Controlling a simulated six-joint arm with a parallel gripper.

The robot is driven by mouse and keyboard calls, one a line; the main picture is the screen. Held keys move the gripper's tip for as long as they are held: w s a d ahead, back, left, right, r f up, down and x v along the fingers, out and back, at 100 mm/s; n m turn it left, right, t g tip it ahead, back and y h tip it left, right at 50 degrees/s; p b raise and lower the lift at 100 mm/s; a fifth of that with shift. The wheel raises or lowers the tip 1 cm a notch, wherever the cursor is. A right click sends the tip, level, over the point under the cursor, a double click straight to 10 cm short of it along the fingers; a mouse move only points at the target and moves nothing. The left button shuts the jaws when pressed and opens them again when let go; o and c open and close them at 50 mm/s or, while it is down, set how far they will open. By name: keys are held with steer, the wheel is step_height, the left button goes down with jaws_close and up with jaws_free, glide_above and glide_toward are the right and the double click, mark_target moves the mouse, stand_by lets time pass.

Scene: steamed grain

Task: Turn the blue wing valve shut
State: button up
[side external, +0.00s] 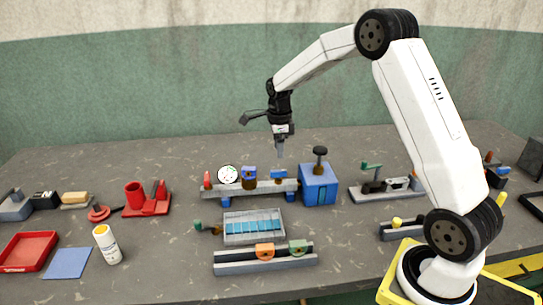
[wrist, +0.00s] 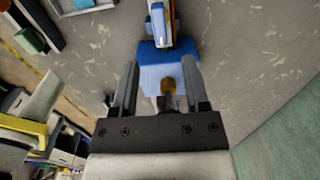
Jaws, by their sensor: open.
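A grey rail-like fixture (side external: 225,193) in the middle of the table carries two small blue parts. The right blue part (side external: 279,175) is broad and low; the left one (side external: 249,171) sits on a brown body. I cannot tell for certain which is the wing valve. My gripper (side external: 280,152) hangs pointing down just above the right blue part, apart from it. In the wrist view my gripper (wrist: 158,64) is open with nothing held. A blue body (wrist: 165,52) shows beyond and between its fingers, with a brown cylinder in front of it.
A blue box (side external: 318,187) with a dark knob stands close on the right. A round white gauge (side external: 228,174) stands at the left. In front are a blue-bottomed tray (side external: 227,228) and a rail with an orange block (side external: 265,251). Open table lies behind.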

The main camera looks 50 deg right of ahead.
mark_target(278, 171)
steer(key=shift+f, duration=3.9)
jaws_close()
